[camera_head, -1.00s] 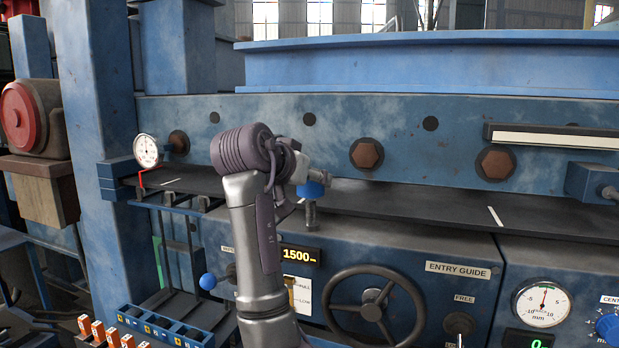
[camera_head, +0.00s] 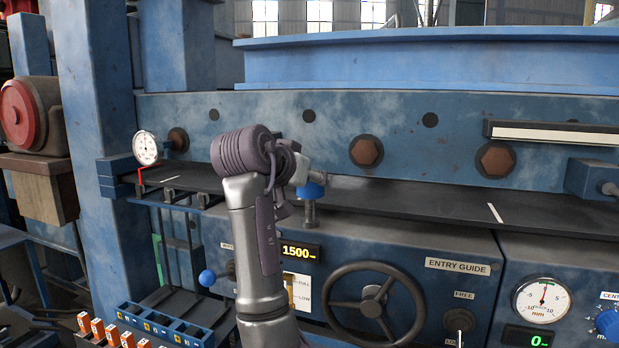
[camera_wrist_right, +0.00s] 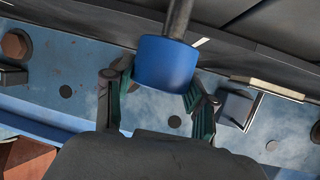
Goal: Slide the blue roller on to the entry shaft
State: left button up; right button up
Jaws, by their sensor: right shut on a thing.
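The blue roller (camera_head: 312,192) shows below the wrist of my right arm in the head view, right at the top of the grey upright entry shaft (camera_head: 310,213). In the right wrist view the blue roller (camera_wrist_right: 166,64) sits between the fingers of my right gripper (camera_wrist_right: 158,85), which is shut on it. The shaft (camera_wrist_right: 179,18) runs out from the roller's far end there, in line with it. How far the shaft reaches inside the roller is hidden. My left gripper is not in view.
The dark plate (camera_head: 420,203) lies behind the shaft. A handwheel (camera_head: 375,303), a 1500 display (camera_head: 300,251) and the ENTRY GUIDE panel (camera_head: 457,266) are below. A dial gauge (camera_head: 146,148) and a blue-knobbed lever (camera_head: 207,278) stand to the left.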

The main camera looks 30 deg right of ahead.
aim_at(308, 203)
jog(key=shift+f+b, duration=1.55)
jog(key=shift+f, duration=1)
jog(key=o, duration=1.4)
jog(key=v, duration=1.2)
